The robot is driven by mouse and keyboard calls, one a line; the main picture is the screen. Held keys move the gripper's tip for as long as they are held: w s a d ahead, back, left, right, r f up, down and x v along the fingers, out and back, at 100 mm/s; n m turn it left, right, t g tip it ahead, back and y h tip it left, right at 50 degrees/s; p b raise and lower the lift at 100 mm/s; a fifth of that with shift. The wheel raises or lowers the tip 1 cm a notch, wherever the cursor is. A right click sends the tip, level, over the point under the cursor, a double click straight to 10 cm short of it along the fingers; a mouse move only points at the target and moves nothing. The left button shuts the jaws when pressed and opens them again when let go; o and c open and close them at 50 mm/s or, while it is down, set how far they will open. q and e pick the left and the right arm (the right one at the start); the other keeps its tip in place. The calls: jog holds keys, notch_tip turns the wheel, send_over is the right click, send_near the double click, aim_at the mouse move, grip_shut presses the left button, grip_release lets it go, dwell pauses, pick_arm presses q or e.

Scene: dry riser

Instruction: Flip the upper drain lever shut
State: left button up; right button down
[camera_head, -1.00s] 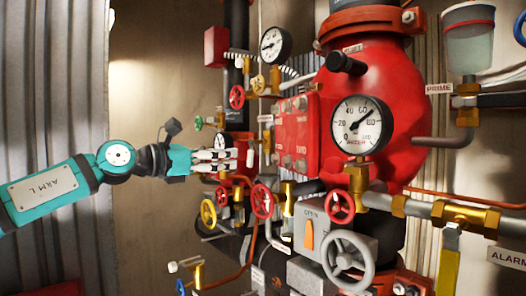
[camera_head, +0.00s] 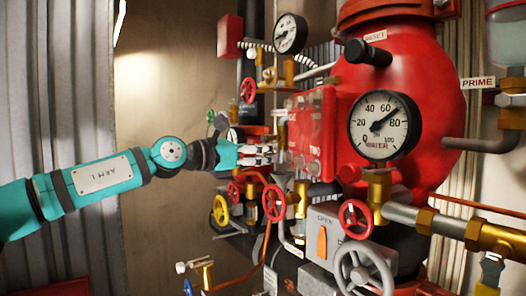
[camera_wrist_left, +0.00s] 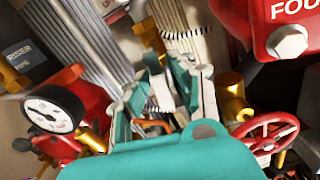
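My left gripper (camera_head: 270,154) reaches in from the left, level with the lower part of the red boxed panel (camera_head: 312,135). In the left wrist view its two fingers (camera_wrist_left: 165,105) stand apart, with pipework showing behind the gap and nothing held between them. I cannot pick out the upper drain lever for certain; the gripper covers part of the pipework there. A brass valve with a white-tipped handle (camera_head: 200,270) sits low, below the gripper. My right gripper is in neither view.
A red handwheel (camera_head: 274,203), a yellow one (camera_head: 220,210) and a grey one (camera_head: 363,270) crowd below the gripper. A water gauge (camera_head: 385,126) is on the right. In the wrist view, a gauge (camera_wrist_left: 48,110) and a red handwheel (camera_wrist_left: 268,131) flank the gripper.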

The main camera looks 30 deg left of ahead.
pick_arm(q)
jog(key=shift+w, duration=0.1)
grip_shut()
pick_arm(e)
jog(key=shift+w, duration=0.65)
pick_arm(q)
jog(key=shift+f, duration=0.1)
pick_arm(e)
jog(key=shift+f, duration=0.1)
pick_arm(q)
jog(key=shift+w+a+m+b, duration=0.15)
jog(key=shift+m+b, duration=0.3)
jog(key=shift+m, duration=0.15)
jog(key=shift+w+a+m+b, duration=0.1)
jog(key=shift+m+b, duration=0.35)
jog(key=shift+m, duration=0.15)
jog(key=shift+w+a+r+m+b, duration=0.15)
jog(key=shift+a+r+m+b, duration=0.2)
jog(key=shift+m, duration=1.95)
jog(key=shift+w+a+r+m+b, duration=0.15)
jog(key=shift+r+m, duration=0.25)
jog(key=shift+m, duration=1.9)
jog(key=shift+w+a+r+m+b, duration=0.25)
jog(key=shift+r+m, duration=0.15)
jog(key=shift+m, duration=1.9)
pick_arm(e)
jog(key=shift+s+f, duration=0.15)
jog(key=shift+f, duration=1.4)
